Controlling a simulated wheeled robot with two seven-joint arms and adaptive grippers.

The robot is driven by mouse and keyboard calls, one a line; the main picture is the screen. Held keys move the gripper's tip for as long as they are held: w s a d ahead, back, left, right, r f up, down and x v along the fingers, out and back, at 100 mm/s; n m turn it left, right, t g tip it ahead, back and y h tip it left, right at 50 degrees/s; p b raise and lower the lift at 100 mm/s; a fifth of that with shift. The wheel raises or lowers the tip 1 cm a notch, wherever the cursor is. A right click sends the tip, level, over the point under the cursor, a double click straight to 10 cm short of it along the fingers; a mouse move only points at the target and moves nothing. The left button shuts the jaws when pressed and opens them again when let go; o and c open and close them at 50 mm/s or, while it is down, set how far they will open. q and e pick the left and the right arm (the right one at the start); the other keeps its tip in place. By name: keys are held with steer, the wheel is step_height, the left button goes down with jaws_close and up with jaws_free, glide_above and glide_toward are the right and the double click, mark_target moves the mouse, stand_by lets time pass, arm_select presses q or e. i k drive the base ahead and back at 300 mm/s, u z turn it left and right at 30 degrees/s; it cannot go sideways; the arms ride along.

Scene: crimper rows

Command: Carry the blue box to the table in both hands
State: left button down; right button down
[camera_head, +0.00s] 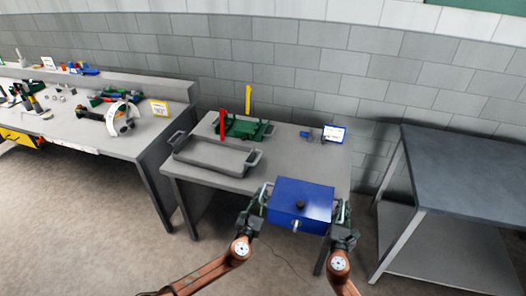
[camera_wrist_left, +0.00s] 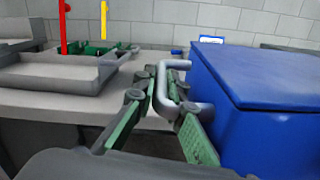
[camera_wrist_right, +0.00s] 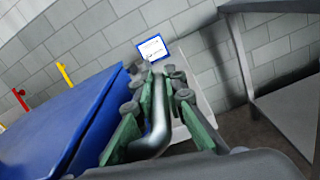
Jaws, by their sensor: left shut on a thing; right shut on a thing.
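The blue box (camera_head: 301,203) is held between my two grippers at the front right edge of the middle table (camera_head: 222,187). The head view does not clearly show whether the box's underside touches the table.
A grey tray (camera_head: 212,158) and a green rack (camera_head: 240,128) with red and yellow posts occupy the table's left and back. A small sign (camera_head: 334,134) stands at the back right. A cluttered bench (camera_head: 125,146) is left; a dark bare-topped table (camera_head: 468,168) is right.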

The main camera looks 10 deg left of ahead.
mark_target(304, 172)
steer(key=i, duration=0.95)
